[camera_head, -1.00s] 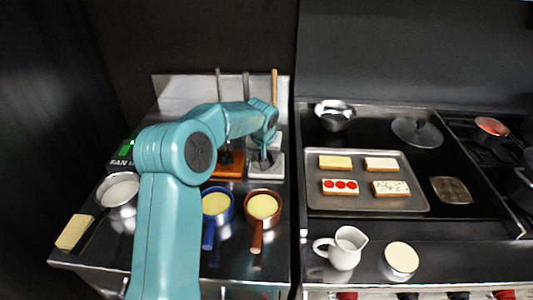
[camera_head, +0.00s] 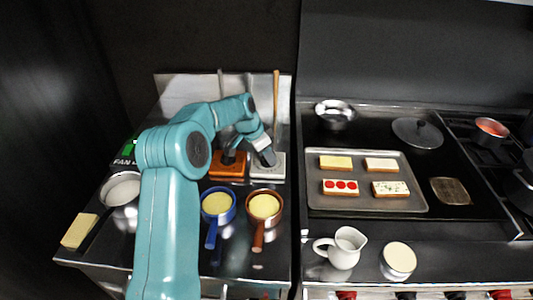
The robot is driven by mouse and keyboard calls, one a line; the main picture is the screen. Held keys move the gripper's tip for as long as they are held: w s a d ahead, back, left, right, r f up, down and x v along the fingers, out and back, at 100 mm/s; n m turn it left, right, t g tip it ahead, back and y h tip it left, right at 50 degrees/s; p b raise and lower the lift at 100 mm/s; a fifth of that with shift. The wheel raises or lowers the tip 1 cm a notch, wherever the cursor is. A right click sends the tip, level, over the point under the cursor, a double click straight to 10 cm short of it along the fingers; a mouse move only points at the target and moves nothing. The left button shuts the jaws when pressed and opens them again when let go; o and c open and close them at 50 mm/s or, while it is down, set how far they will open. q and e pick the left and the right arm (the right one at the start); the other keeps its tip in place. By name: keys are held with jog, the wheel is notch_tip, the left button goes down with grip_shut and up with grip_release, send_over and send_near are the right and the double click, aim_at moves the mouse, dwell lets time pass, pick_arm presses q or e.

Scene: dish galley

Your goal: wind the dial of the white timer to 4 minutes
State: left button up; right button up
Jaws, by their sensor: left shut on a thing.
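The white timer (camera_head: 277,172) stands on the steel counter, right of an orange timer (camera_head: 226,171). My left gripper (camera_head: 268,158) reaches down onto the white timer from above, tilted. It is shut on the timer's dial, which the fingers mostly hide. The dial's marks are too small to read. My right gripper is not in view.
A blue pan (camera_head: 217,203) and a brown pan (camera_head: 264,206) with yellow contents stand in front of the timers. A saucepan (camera_head: 121,189) is at the left. A tray (camera_head: 418,203) of toasts and a white jug (camera_head: 343,249) are at the right.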

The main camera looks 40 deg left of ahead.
pick_arm(q)
jog(key=shift+w+m+h, duration=0.1)
jog(key=shift+m+h, duration=0.3)
jog(key=shift+m, duration=0.8)
jog(key=o, duration=1.1)
jog(key=shift+g, duration=0.3)
jog(key=shift+c, duration=0.2)
jog(key=v, duration=1.6)
jog(key=shift+a, duration=0.15)
jog(key=shift+c, duration=0.4)
